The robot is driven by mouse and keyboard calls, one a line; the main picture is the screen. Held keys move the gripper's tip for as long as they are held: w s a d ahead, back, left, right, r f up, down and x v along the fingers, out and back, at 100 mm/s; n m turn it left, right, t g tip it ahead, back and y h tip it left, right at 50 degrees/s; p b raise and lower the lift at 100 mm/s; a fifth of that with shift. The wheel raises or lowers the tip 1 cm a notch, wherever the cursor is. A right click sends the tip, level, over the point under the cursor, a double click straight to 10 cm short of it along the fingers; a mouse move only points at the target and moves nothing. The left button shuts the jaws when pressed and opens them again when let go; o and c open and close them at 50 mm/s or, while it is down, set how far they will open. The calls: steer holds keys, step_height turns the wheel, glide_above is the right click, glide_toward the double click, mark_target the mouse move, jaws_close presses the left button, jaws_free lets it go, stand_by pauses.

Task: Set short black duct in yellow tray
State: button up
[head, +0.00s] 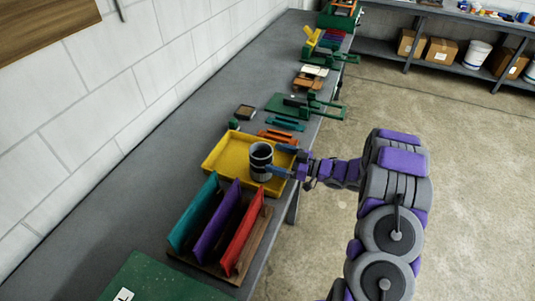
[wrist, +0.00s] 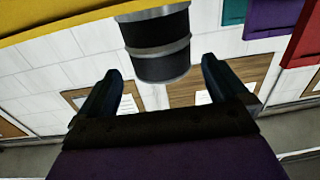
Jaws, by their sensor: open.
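The short black duct (head: 261,160) is a dark cylinder with pale metal bands. It stands upright in the yellow tray (head: 222,153), near the tray's right front part. In the wrist view the duct (wrist: 155,45) appears ahead of my gripper, beyond the fingertips and centred between them. The tray's yellow edge (wrist: 50,20) runs along the top of that view. My gripper (wrist: 163,78) is open, with a finger on each side and nothing between them. In the head view my gripper (head: 278,161) is at the tray's right side, close beside the duct.
A rack with teal, purple and red panels (head: 220,225) stands just in front of the tray. A green mat (head: 150,280) lies nearer. Orange and teal pieces (head: 285,125) and green tools (head: 305,105) lie beyond the tray. The wall borders the bench on the left.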

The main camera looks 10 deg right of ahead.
steer(key=v, duration=0.6)
steer(key=w+d+r+m+t+h, duration=0.25)
steer(key=w+d+r+h, duration=0.4)
steer(key=w+h, duration=0.35)
steer(key=s+d+r+m+g+h, duration=0.35)
steer(key=s+r+m+h, duration=0.25)
steer(key=s+r+h, duration=0.25)
steer(key=s+a+m+g+y, duration=0.1)
steer(key=s+a+g, duration=0.2)
steer(key=s+a, duration=0.4)
steer(key=s+a+m+g+y, duration=0.1)
steer(key=s+a+g, duration=0.3)
steer(key=s, duration=1.6)
steer(key=s+a+m+g+y, duration=0.1)
steer(key=s+a+g, duration=0.3)
steer(key=s+a, duration=0.5)
steer(key=s+p, duration=0.1)
steer(key=s, duration=0.4)
steer(key=shift+s+a, duration=0.2)
steer(key=shift+a, duration=0.2)
steer(key=shift+y, duration=0.25)
